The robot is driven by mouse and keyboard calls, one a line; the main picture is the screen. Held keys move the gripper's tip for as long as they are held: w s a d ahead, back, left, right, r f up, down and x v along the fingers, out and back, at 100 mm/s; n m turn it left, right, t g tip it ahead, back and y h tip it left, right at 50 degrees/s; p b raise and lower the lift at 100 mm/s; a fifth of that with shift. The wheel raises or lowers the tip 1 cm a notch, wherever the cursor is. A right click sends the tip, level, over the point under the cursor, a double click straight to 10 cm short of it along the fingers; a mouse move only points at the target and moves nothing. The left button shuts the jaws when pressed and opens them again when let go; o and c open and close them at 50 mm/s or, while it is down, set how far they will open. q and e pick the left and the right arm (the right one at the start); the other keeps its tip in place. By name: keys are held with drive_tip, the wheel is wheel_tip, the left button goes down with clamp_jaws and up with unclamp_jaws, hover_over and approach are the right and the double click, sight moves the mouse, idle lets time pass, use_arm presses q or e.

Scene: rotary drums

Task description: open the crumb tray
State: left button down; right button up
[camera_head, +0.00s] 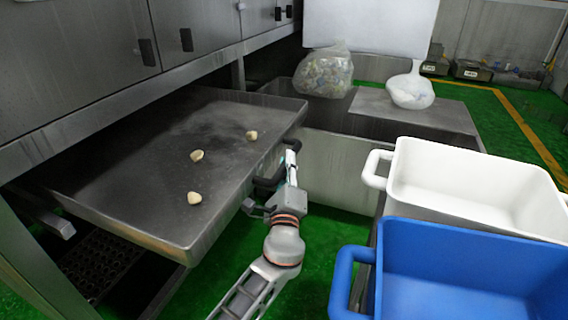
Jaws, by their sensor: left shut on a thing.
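The crumb tray (225,118) is a wide, shallow grey metal tray that juts out from under the machine, its front edge facing right. Its back part is hidden under the machine. Three pale crumb pieces lie on it, one of them near the middle (197,155). A dark handle (250,207) shows on the tray's front face. My left gripper (272,183) is at this front face and shut on the handle; its fingers partly hide the grip. My right gripper is not in view.
A blue bin (455,235) and a white bin (480,218) stand to the right of my arm. Behind them is a metal container (340,160) with bagged material (323,72). Grey cabinet doors (70,60) are above the tray. Green floor shows between tray and bins.

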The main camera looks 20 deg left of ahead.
use_arm(q)
drive_tip(key=shift+d+f, duration=0.15)
drive_tip(key=shift+d, duration=0.55)
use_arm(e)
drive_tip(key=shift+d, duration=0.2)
use_arm(q)
drive_tip(key=c, duration=2)
unclamp_jaws()
drive_tip(key=shift+o, duration=0.2)
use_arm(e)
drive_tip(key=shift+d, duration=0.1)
